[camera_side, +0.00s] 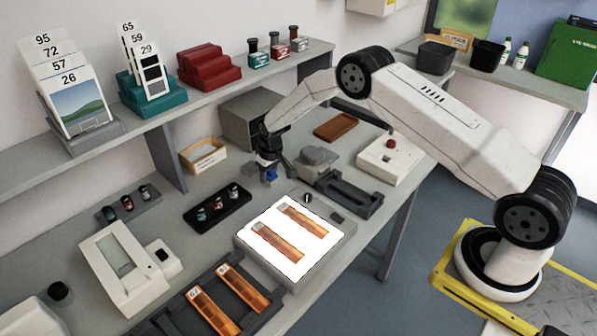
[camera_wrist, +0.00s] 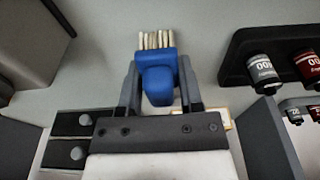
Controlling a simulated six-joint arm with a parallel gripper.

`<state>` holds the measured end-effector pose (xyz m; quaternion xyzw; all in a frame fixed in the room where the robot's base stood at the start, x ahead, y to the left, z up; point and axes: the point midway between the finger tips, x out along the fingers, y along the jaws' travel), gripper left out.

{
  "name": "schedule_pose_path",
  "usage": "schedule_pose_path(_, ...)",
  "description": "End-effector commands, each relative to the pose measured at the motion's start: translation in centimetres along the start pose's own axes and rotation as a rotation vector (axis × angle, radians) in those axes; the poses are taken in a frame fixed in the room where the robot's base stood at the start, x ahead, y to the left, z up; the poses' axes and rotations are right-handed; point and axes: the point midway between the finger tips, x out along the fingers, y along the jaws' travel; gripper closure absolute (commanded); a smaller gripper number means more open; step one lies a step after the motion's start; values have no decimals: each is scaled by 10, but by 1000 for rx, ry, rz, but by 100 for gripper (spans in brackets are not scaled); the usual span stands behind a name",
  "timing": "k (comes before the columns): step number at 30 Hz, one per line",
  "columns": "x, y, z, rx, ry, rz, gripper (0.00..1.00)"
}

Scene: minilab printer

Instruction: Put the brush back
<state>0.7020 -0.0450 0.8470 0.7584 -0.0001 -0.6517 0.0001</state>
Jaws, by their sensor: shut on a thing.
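The brush has a blue body and pale cream bristles. In the wrist view the brush (camera_wrist: 158,75) sits between the two grey fingers of my gripper (camera_wrist: 158,88), with its bristles pointing to the top of the picture. My gripper is shut on its blue body. In the side view my gripper (camera_side: 268,172) is low over the bench, and a bit of the blue brush (camera_side: 271,175) shows at its tips. I cannot tell whether the bristles touch the bench. I cannot make out a holder for the brush.
A black tray with small canisters (camera_side: 217,208) lies left of my gripper. A dark grey device (camera_side: 345,190) stands close on its right. A lit light panel with film strips (camera_side: 258,251) lies in front. A grey box (camera_side: 246,118) and a cardboard box (camera_side: 203,156) stand behind.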

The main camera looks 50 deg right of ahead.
Motion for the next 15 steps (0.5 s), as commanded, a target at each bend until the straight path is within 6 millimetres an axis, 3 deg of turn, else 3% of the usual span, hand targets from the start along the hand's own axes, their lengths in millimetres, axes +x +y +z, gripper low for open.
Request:
schedule_pose_path(4, 11, 0, 2, 0, 1, 0, 100)
schedule_pose_path(15, 13, 0, 2, 0, 1, 0, 100)
